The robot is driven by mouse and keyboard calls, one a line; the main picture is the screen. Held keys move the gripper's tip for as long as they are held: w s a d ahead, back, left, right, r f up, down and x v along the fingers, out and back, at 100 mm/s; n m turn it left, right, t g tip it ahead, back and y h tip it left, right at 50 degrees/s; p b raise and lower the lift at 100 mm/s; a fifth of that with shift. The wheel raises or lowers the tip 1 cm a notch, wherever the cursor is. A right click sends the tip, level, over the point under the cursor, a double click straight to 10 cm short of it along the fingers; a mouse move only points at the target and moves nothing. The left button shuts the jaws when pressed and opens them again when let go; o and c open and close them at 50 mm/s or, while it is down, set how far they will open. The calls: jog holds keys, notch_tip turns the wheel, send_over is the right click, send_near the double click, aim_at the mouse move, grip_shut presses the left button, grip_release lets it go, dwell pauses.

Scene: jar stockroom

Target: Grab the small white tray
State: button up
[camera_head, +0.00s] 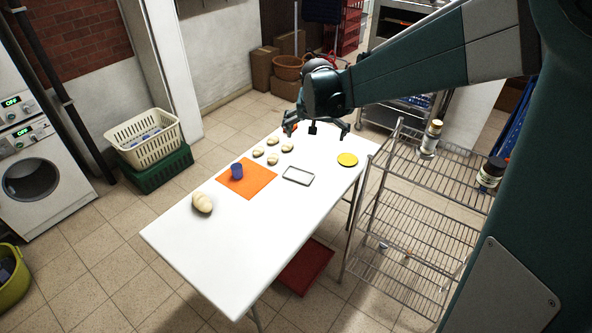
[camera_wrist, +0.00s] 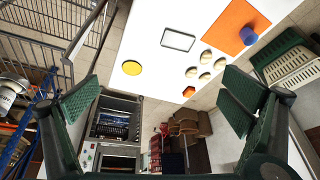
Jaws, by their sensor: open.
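The small white tray (camera_head: 298,176) is a flat rectangle with a dark rim, lying on the white table (camera_head: 205,255) right of the orange mat. In the wrist view the tray (camera_wrist: 178,40) lies near the top middle, beyond my fingertips. My gripper (camera_head: 316,130) is open and empty above the far end of the table, apart from the tray. In the wrist view its two green-padded fingers are spread wide, with the gripper's middle at the gap between them (camera_wrist: 160,95).
An orange mat (camera_head: 262,181) with a blue cup (camera_head: 237,171) lies left of the tray. A yellow disc (camera_head: 347,159) is to its right. Several pale lumps (camera_head: 272,159) lie behind it. A wire shelf (camera_head: 420,215) stands beside the table. The near table end is clear.

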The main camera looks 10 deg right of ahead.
jog(key=w+a+f+m+b, duration=0.2)
jog(key=w+f, duration=1.1)
jog(key=f, duration=0.2)
jog(key=m+g+h+b, duration=0.1)
jog(key=b, duration=0.1)
send_near(299, 176)
jog(key=r, duration=0.1)
jog(key=shift+w+a, duration=0.1)
jog(key=shift+a, duration=0.1)
jog(key=shift+x, duration=1.25)
jog(key=shift+x, duration=2.6)
